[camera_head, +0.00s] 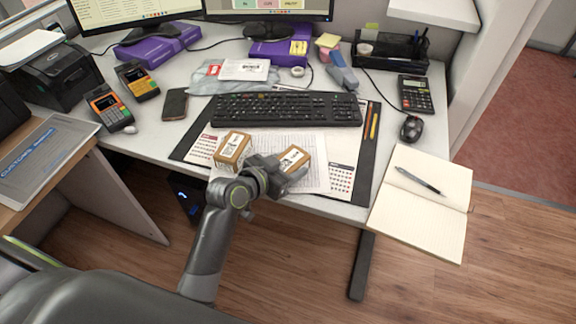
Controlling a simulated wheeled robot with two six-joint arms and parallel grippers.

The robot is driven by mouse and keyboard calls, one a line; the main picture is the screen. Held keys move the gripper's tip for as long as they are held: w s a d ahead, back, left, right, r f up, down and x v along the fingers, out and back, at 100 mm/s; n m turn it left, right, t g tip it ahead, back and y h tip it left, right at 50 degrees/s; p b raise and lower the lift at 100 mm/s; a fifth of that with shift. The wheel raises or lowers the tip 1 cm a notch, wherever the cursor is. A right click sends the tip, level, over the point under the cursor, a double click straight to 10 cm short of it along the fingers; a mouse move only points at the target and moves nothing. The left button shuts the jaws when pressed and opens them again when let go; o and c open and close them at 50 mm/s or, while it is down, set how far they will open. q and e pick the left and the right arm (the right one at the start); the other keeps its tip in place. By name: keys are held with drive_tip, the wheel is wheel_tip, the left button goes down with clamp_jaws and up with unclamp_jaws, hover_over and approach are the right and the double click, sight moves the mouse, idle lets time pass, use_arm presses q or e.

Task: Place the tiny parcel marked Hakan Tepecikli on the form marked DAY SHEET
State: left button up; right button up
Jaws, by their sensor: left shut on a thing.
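Two tiny brown parcels with white labels are at the front of the desk. One parcel (295,158) is in my left gripper (282,168), which is shut on it. The other parcel (232,149) stands just left of the gripper, apart from it. The names on both labels are too small to read. A white printed sheet (315,180) lies on the desk mat under and around the held parcel; its heading cannot be read. I cannot tell whether the held parcel touches the sheet. My right gripper is not in view.
A black keyboard (287,109) lies behind the parcels. The dark desk mat (359,180) carries calendar print and two pencils. An open notebook (420,205) with a pen is at right, beside a mouse (411,128). Card terminals (108,107) and a phone (174,104) are at left.

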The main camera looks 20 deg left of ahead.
use_arm(q)
drive_tip(key=shift+r, duration=0.1)
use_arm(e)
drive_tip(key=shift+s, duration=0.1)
use_arm(q)
drive_tip(key=o, duration=0.8)
drive_tip(key=shift+o, duration=1.5)
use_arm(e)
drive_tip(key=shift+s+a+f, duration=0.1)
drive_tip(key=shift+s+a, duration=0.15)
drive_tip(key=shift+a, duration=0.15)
use_arm(q)
drive_tip(key=v, duration=1.2)
drive_tip(key=shift+p, duration=0.4)
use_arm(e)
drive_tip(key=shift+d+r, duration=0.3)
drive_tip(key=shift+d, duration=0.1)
